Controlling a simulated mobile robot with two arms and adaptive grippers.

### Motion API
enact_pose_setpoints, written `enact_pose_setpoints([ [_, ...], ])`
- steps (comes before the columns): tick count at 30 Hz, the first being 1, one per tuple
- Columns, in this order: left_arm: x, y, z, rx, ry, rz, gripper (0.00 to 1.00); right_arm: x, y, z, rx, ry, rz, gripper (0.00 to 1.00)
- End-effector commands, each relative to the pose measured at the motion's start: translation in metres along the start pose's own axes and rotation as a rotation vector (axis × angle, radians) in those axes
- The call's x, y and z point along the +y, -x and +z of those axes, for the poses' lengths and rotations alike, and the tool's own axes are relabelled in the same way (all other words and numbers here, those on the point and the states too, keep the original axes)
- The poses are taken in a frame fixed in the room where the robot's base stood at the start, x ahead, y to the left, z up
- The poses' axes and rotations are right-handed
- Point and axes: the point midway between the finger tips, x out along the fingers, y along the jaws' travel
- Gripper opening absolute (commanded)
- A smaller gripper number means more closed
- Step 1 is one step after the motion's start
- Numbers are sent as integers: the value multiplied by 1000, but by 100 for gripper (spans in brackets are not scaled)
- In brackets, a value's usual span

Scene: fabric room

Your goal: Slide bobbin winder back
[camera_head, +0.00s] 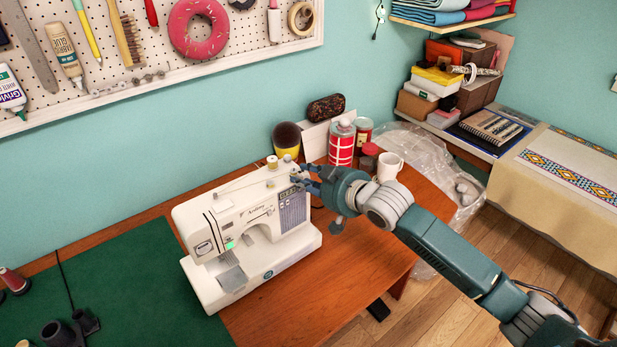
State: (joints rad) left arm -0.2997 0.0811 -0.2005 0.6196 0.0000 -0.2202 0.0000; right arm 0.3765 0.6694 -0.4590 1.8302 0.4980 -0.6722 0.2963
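A white sewing machine (225,215) stands on the wooden table, its needle end to the left and its control panel to the right. A yellowish spool (272,162) sits on top near the back right. The bobbin winder seems to be the small part (288,158) at the top right end, too small to tell its position. My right gripper (300,178) is at the upper right end of the machine, close to the winder area, fingers pointing left. Whether it touches is unclear, and the finger gap is too small to judge. My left gripper is not in view.
A green mat (120,290) covers the table's left part. A pegboard (130,50) hangs on the wall. The table front right is clear.

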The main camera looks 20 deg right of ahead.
Motion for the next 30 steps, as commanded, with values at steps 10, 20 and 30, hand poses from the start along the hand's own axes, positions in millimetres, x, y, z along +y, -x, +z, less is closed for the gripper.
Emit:
enact_pose_setpoints([
  [10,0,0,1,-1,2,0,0,-1,5,4,-8,0,-2,27],
  [20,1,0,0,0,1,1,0,-2,67,5,-11,3,-3,27],
  [30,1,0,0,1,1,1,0,-4,115,4,-10,0,-5,27],
])
